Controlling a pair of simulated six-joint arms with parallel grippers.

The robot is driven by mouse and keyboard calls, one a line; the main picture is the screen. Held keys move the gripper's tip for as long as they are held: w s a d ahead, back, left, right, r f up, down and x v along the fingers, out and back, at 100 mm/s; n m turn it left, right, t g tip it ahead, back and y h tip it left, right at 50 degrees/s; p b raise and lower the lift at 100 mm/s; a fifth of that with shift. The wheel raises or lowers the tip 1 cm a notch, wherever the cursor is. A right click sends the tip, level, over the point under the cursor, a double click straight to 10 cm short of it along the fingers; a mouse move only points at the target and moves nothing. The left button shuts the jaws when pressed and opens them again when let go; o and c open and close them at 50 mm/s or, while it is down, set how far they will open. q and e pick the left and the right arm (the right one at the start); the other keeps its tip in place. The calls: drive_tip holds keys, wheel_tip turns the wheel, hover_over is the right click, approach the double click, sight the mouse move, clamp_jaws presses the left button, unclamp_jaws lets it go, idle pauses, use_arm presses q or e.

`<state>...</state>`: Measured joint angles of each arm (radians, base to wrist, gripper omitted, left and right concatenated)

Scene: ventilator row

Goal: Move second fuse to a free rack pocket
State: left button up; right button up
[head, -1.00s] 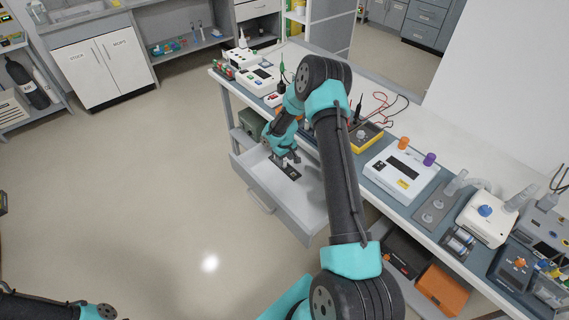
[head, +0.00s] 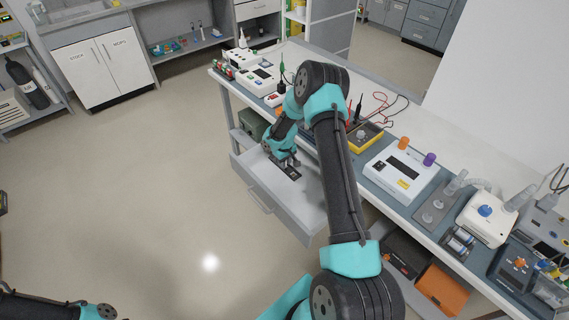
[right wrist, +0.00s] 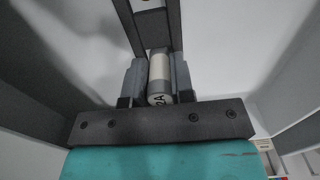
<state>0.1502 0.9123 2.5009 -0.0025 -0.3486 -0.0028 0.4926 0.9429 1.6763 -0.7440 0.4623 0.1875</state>
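The fuse (right wrist: 160,72), a pale cylinder with a grey band and "2A" on its near end, sits between the fingers of my right gripper (right wrist: 160,78) in the right wrist view. Both fingers lie against its sides. The dark fuse rack (head: 293,174) lies on the floor of the open drawer, and its strip (right wrist: 152,28) runs beyond the fuse. In the head view my right gripper (head: 288,162) is low over the rack. I cannot tell whether the fuse is still seated in a pocket. My left gripper is out of view; only part of that arm shows.
The pulled-out drawer (head: 312,226) has raised walls around the rack. The bench (head: 413,222) above it carries a yellow meter (head: 365,137), a white device (head: 400,175) and other instruments. The drawer floor right of the rack looks clear.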

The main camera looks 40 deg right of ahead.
clamp_jaws()
drive_tip(key=shift+r, duration=0.2)
drive_tip(key=shift+r, duration=2.35)
